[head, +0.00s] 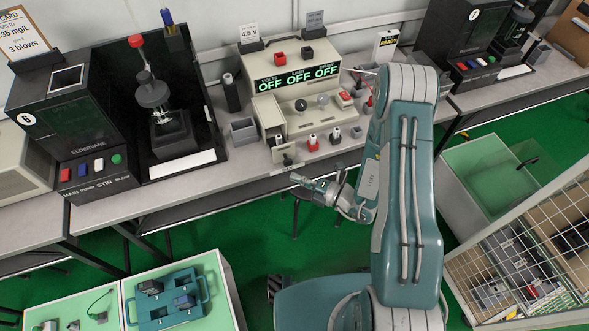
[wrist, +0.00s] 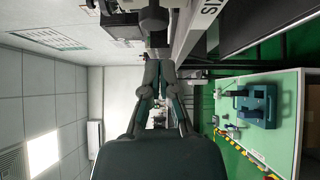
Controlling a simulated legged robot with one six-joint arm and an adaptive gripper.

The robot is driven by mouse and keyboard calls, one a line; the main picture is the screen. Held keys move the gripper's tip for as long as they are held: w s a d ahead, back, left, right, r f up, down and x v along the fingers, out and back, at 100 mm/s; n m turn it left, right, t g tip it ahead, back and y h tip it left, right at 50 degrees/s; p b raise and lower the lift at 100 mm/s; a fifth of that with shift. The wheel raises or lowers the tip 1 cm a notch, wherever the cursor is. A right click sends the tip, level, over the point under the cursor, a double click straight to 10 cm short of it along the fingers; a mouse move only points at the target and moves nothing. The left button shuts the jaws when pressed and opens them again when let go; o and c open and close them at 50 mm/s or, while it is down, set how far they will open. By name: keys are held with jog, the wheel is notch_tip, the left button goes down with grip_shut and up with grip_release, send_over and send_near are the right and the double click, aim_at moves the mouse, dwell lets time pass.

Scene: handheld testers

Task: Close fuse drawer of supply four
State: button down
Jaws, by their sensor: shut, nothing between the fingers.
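A beige supply (head: 298,105) with a green display reading OFF OFF OFF stands on the bench in the head view. No number four is readable on it. A small beige drawer-like part (head: 286,156) sticks out low at the left of its front, toward the bench edge; it looks open. My gripper (head: 296,179) is shut and empty, just in front of the bench edge, a little below and apart from that part. In the wrist view my gripper (wrist: 160,68) shows its fingers together. The drawer is not clearly identifiable there.
Red and black knobs (head: 313,142) stand along the supply's front, right of the drawer. A grey open box (head: 243,130) is to its left. A black tester marked 6 (head: 66,110) stands further left. A green case top with a blue rack (head: 168,300) is below.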

aim_at(294, 152)
jog(key=shift+w+a, duration=0.2)
jog(key=shift+w, duration=0.5)
jog(key=shift+w+a, duration=0.15)
jog(key=shift+w, duration=0.5)
jog(key=w, duration=0.2)
jog(key=w+a, duration=0.1)
jog(key=w, duration=0.1)
jog(key=w+a, duration=0.1)
jog(key=w, duration=0.2)
jog(key=shift+w, duration=0.1)
jog(key=shift+w+r, duration=0.1)
jog(key=shift+w, duration=0.05)
